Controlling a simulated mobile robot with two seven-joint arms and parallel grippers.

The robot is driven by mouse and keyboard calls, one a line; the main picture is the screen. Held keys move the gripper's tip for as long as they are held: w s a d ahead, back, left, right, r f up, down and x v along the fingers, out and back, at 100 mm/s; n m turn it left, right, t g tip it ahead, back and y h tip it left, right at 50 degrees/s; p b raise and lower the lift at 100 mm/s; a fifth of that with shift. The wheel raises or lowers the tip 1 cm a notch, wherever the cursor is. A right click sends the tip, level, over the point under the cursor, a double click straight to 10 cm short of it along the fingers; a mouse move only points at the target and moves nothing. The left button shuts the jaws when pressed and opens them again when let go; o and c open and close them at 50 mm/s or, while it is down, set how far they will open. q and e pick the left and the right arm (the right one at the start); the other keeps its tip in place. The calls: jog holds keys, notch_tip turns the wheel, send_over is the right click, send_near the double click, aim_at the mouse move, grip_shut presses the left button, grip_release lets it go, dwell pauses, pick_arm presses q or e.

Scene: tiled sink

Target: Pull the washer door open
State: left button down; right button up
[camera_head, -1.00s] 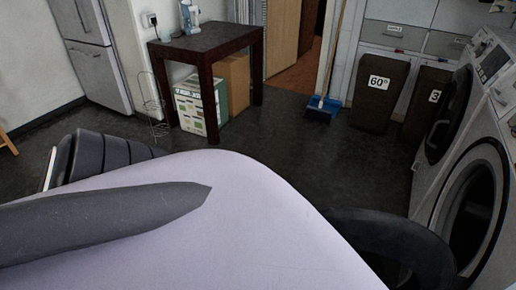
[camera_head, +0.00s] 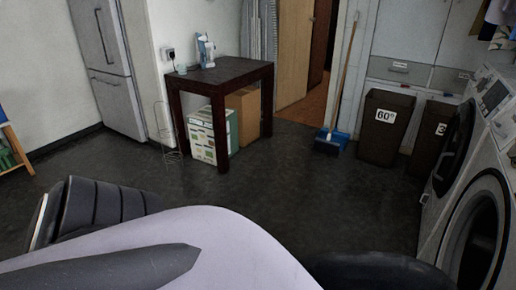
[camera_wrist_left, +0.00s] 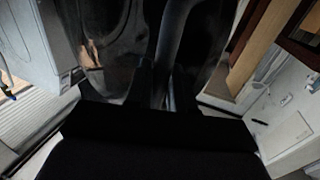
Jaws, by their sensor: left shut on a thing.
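Two white front-loading washers stand at the right edge of the head view. The near washer (camera_head: 505,170) has a dark round opening (camera_head: 482,240) facing left, partly cut off by the frame. The washer door (camera_wrist_left: 105,45) shows as a dark, glossy surface very close up in the left wrist view. My left gripper (camera_wrist_left: 163,88) is shut there on a dark curved edge, which looks like the door's rim; the contact is dim. My left fingertips cannot be made out in the head view. My right gripper is not in view.
A dark table (camera_head: 222,75) with boxes beneath stands at the back. Brown bins (camera_head: 385,140) and a blue dustpan (camera_head: 331,141) stand near the back wall. A fridge (camera_head: 105,65) is at the left. The dark floor (camera_head: 300,195) between is clear.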

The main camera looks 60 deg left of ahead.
pick_arm(q)
jog(key=shift+w+d, duration=0.3)
jog(key=shift+d, duration=0.05)
jog(key=c, duration=1.1)
grip_release()
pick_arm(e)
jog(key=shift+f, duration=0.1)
pick_arm(q)
jog(key=shift+s+a, duration=0.15)
jog(key=shift+s, duration=0.05)
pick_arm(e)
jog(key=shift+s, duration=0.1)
